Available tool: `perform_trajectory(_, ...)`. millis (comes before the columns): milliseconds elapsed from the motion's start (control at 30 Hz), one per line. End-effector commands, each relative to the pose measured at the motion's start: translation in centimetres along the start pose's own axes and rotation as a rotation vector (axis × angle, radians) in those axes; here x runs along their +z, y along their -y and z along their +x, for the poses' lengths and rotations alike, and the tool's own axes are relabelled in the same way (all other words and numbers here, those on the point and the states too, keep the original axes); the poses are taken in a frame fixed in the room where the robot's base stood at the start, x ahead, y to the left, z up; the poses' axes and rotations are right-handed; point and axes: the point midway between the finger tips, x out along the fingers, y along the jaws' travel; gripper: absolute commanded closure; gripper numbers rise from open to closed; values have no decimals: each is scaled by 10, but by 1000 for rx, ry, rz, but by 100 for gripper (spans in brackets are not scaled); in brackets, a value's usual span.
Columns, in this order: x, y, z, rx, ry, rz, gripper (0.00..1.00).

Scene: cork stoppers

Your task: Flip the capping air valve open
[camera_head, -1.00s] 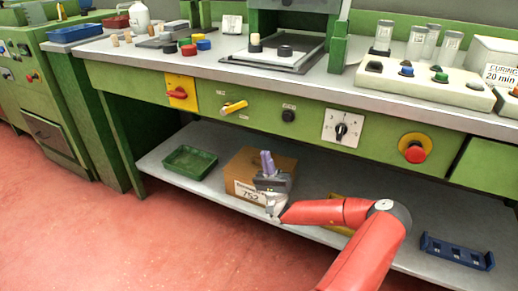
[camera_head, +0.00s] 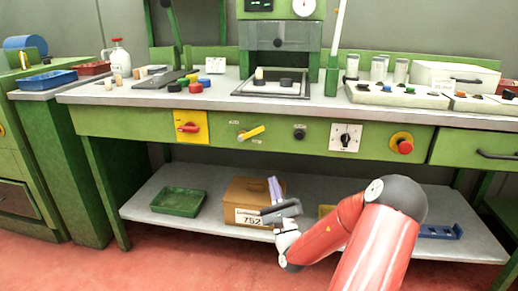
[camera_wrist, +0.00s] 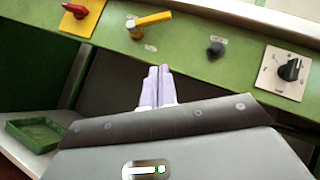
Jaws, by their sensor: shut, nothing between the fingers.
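The yellow valve lever (camera_head: 252,132) is mounted on the green front panel, between the red switch and a black knob. Its handle points right and slightly upward. In the wrist view the lever (camera_wrist: 152,19) is at the top, with its pivot at the left end of the handle. My gripper (camera_head: 273,186) is below the panel, in front of the cardboard box on the lower shelf. Its pale purple fingers (camera_wrist: 156,84) are together and empty, pointing up toward the panel, below and apart from the lever.
A red switch on a yellow plate (camera_head: 190,127) is left of the lever. A black knob (camera_head: 299,134), a rotary dial (camera_head: 345,138) and a red stop button (camera_head: 405,146) are to the right. The shelf holds a green tray (camera_head: 178,201) and cardboard box (camera_head: 242,199).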

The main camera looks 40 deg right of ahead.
Motion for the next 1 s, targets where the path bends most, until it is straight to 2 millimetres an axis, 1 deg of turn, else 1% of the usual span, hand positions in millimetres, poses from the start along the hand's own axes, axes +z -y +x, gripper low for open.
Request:
perform_trajectory(233, 0, 0, 1, 0, 2, 0, 100)
perform_trajectory(367, 1, 0, 12, 0, 5, 0, 100)
perform_trajectory(467, 1, 1, 27, -2, 5, 0, 100)
perform_trajectory(700, 2, 0, 79, -2, 7, 0, 100)
perform_trajectory(833, 2, 1, 105, -2, 5, 0, 100)
perform_trajectory(900, 12, 1, 112, -1, 6, 1, 100)
perform_trajectory(1000, 21, 0, 120, -1, 5, 1, 100)
